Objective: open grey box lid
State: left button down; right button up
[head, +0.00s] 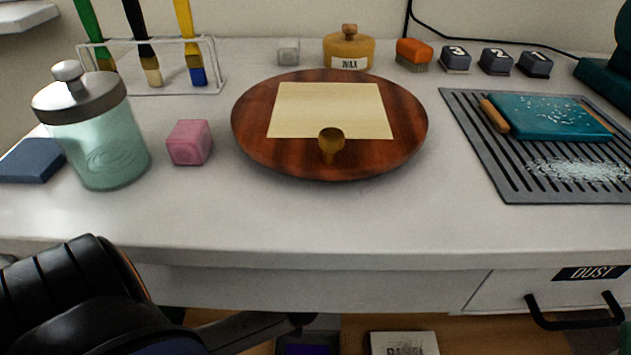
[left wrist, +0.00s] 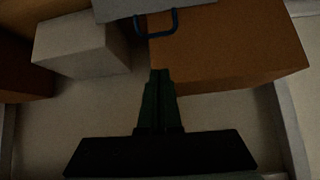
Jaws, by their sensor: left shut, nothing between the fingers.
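My left gripper (left wrist: 158,74) is shut and empty, its fingers together in the left wrist view. A pale grey box (left wrist: 82,45) stands to the upper left of the fingertips, apart from them. A grey panel (left wrist: 115,9) with a dark U-shaped handle (left wrist: 156,24) shows at the top edge, just ahead of the fingertips; I cannot tell whether it is a lid. In the head view my left arm reaches down below the table's front edge. A light grey box top with lettering (head: 403,343) shows low there, partly cut off. My right gripper is not in view.
An orange-brown block (left wrist: 230,50) lies right of the fingertips. A dark open container with purple inside (head: 308,348) shows below the table. The white table (head: 330,225) overhangs, with a drawer marked DUST (head: 590,272) at right. A glass jar (head: 100,145) stands at left.

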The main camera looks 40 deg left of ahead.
pick_arm(q)
jog(key=a+b+x, duration=0.1)
jog(key=b+x, duration=0.5)
jog(key=x, duration=0.4)
jog(key=shift+n, duration=0.4)
jog(key=s+d, duration=0.3)
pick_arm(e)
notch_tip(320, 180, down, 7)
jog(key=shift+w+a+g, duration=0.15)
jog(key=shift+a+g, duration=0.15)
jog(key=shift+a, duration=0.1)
pick_arm(q)
jog(key=shift+r, duration=0.1)
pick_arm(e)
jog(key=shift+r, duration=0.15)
